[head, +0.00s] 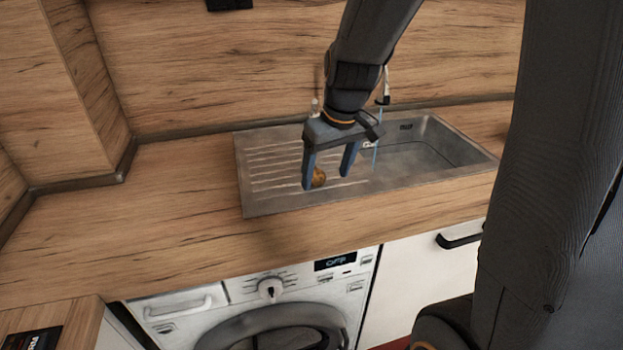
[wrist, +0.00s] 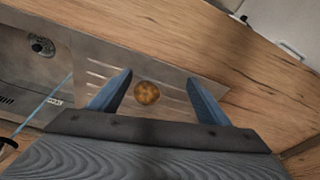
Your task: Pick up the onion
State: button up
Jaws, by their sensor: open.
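The onion (head: 319,177) is a small, round, golden-brown thing on the ribbed draining board of the sink. In the wrist view the onion (wrist: 147,93) lies between the two blue fingers, nearer the left one, with a gap on each side. My gripper (head: 325,180) is open, points down over the draining board and holds nothing. In the head view its left finger stands beside the onion and hides part of it. The gripper also shows in the wrist view (wrist: 158,92). I cannot tell the exact height of the fingertips above the board.
The metal sink (head: 262,196) is set in a wooden counter (head: 130,225), with its basin (head: 430,150) to the right. A wooden splashback (head: 220,70) rises behind. A washing machine (head: 250,310) and a white cupboard (head: 420,280) stand below. The counter left of the sink is clear.

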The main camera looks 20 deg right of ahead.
jog(key=n, duration=0.2)
send_over(316, 170)
jog(key=s, duration=0.2)
jog(key=shift+w+d+r+t+y+b, duration=0.1)
jog(key=shift+d+r+t+y+b, duration=0.2)
jog(key=shift+r+t+b, duration=0.1)
jog(key=shift+p+x, duration=1.05)
jog(key=shift+x, duration=2.65)
jog(key=shift+d, duration=0.1)
jog(key=shift+c, duration=0.5)
jog(key=c, duration=1.1)
